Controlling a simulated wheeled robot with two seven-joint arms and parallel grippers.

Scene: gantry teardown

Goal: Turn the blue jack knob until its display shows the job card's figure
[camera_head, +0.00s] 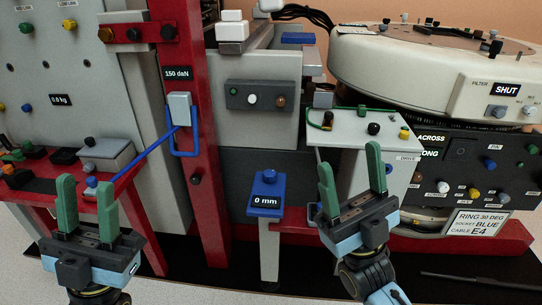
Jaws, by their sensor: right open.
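The blue jack knob (269,177) stands on top of a small blue block in the middle of the head view. The display (265,200) on the block's front reads "0 mm". A white card (481,222) at the lower right reads "RING 30 DEG, SOCKET BLUE, CABLE E4"; no mm figure is legible on it. My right gripper (350,160) is open and empty, to the right of the knob and apart from it. My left gripper (87,182) is open at the far left, well away from the knob.
A red post (190,90) with a "150 daN" label and a blue bar (145,158) stand left of the jack. A white-topped box (365,135) is behind my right gripper. A round cream machine (420,75) fills the upper right. Space directly before the jack looks clear.

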